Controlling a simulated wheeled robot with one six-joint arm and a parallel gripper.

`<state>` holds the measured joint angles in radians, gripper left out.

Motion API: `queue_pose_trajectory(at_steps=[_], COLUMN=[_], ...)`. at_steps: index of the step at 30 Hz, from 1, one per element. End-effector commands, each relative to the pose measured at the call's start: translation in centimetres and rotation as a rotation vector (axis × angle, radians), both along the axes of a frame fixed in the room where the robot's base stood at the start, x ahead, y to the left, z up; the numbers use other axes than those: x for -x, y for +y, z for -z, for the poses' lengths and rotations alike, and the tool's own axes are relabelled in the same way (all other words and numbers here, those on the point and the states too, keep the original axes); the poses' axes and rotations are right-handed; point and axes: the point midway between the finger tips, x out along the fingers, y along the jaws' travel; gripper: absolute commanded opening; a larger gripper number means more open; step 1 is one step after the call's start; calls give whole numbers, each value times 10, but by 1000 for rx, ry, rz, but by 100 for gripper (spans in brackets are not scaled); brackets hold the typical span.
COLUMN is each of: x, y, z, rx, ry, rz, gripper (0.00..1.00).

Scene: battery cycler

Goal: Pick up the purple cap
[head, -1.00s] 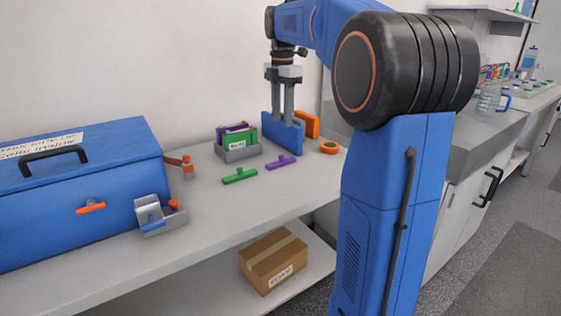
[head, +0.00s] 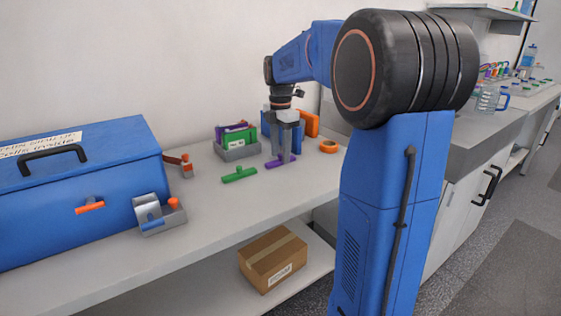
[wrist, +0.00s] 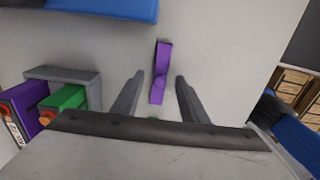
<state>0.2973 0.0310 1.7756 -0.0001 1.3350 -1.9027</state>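The purple cap (head: 271,164) is a flat bar with a raised round knob, lying on the grey counter. My gripper (head: 284,155) points down at it, with the fingertips at or just above the cap. The wrist view shows the cap (wrist: 161,68) lengthwise between the two fingers of my gripper (wrist: 159,85), with bare counter on both sides. The fingers are apart and not pressed on it. Whether the fingertips touch the counter is hard to tell.
A green cap (head: 239,174) lies left of the purple one. A grey holder (head: 237,153) with purple and green blocks stands behind. A blue block (head: 266,128), an orange block (head: 311,123) and an orange ring (head: 328,146) are nearby. A blue toolbox (head: 80,200) stands left.

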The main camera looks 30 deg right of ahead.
Motion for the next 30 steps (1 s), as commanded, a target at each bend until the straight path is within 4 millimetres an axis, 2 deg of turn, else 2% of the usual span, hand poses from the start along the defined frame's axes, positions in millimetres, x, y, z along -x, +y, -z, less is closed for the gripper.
queue_pose_trajectory(at_steps=[3,11,13,16,17,26,30], x=[0,0,0,0,0,0,0], y=[0,0,0,0,0,0,0], z=[10,13,13,13,13,11,0], rx=[0,0,0,0,0,0,0], ry=[0,0,0,0,0,-1,-1], rz=[0,0,0,0,0,0,0], gripper=[40,40,28,4,0,0,0])
